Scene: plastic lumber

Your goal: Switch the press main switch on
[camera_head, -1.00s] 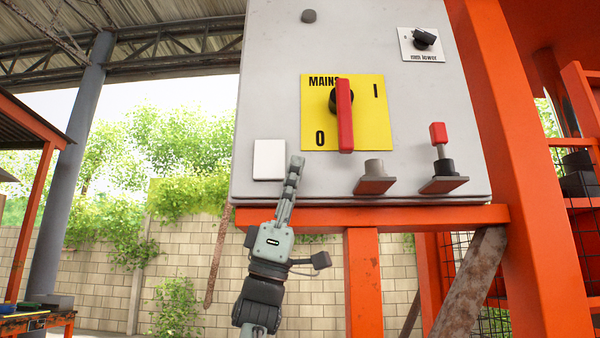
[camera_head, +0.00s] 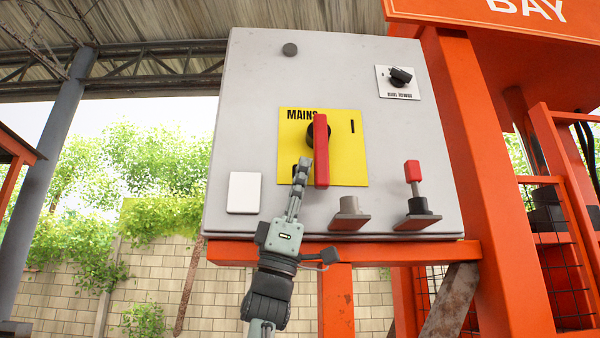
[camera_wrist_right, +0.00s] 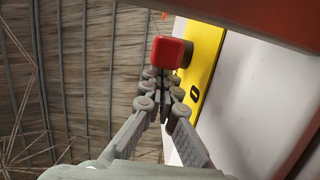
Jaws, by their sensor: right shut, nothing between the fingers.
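The press main switch is a red handle (camera_head: 321,150) on a yellow plate (camera_head: 350,150) marked MAINS, on a grey control box (camera_head: 250,100). The handle hangs about vertical, its lower end toward the bottom of the plate. An "I" is at the plate's upper right; the "O" is mostly hidden behind my gripper. My right gripper (camera_head: 304,164) is shut and empty, its tips just left of the handle's lower half. In the right wrist view, the red handle end (camera_wrist_right: 168,52) is just beyond the fingertips (camera_wrist_right: 163,75); whether they touch is unclear. My left gripper is out of view.
A smaller black knob (camera_head: 400,77) is at the upper right of the box. A grey stub (camera_head: 349,213) and a red-topped lever (camera_head: 413,180) stick out below the plate. A white plate (camera_head: 244,193) is at lower left. Orange frame posts (camera_head: 480,190) stand to the right.

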